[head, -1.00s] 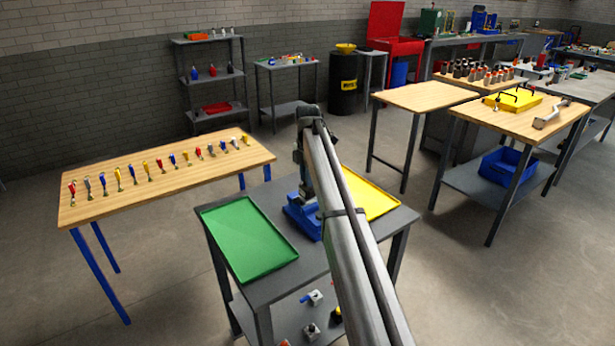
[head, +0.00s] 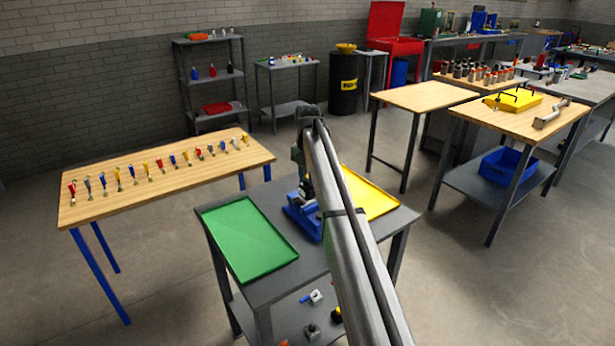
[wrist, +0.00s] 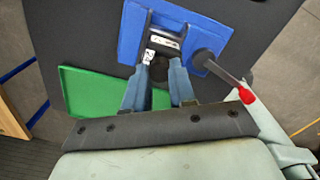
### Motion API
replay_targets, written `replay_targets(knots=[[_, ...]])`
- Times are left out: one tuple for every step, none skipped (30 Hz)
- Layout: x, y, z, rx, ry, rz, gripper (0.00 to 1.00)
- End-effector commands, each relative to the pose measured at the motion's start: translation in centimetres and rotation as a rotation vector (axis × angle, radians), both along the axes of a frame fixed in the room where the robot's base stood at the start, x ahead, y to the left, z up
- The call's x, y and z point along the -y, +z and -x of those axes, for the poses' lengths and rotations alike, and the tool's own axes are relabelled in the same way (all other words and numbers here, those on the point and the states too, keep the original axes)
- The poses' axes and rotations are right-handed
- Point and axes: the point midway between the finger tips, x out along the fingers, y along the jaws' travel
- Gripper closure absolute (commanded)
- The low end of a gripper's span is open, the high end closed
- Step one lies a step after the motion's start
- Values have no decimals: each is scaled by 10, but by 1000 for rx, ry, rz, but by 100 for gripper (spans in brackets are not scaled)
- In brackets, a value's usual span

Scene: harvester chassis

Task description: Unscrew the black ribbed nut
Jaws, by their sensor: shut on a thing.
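A blue vise-like fixture (head: 303,222) stands on the grey table between a green tray and a yellow tray. In the wrist view the blue fixture (wrist: 215,38) shows from above, with metal jaws and a lever ending in a red knob (wrist: 246,96). My gripper (wrist: 161,62) reaches down to the fixture with one blue-grey finger on each side. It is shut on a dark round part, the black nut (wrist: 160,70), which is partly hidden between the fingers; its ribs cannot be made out. In the head view my arm hides the nut.
The green tray (head: 271,265) lies left of the fixture and the yellow tray (head: 378,203) lies right; both look empty. A wooden table (head: 165,193) with a row of small coloured tools stands behind left. Small parts lie on the lower shelf (head: 292,318).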

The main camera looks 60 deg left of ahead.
Motion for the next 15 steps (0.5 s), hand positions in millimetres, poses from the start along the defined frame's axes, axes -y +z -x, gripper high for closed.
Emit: replay_targets(knots=[[0,0,0,0,49,0,100],[0,0,0,0,80,0,100],[0,0,0,0,118,0,100],[0,0,0,0,144,0,100],[0,0,0,0,169,0,100],[0,0,0,0,196,0,100],[0,0,0,0,213,0,100],[0,0,0,0,227,0,100],[0,0,0,0,240,0,100],[0,0,0,0,247,0,100],[0,0,0,0,251,0,100],[0,0,0,0,253,0,100],[0,0,0,0,253,0,100],[0,0,0,0,253,0,100],[0,0,0,0,252,0,100]])
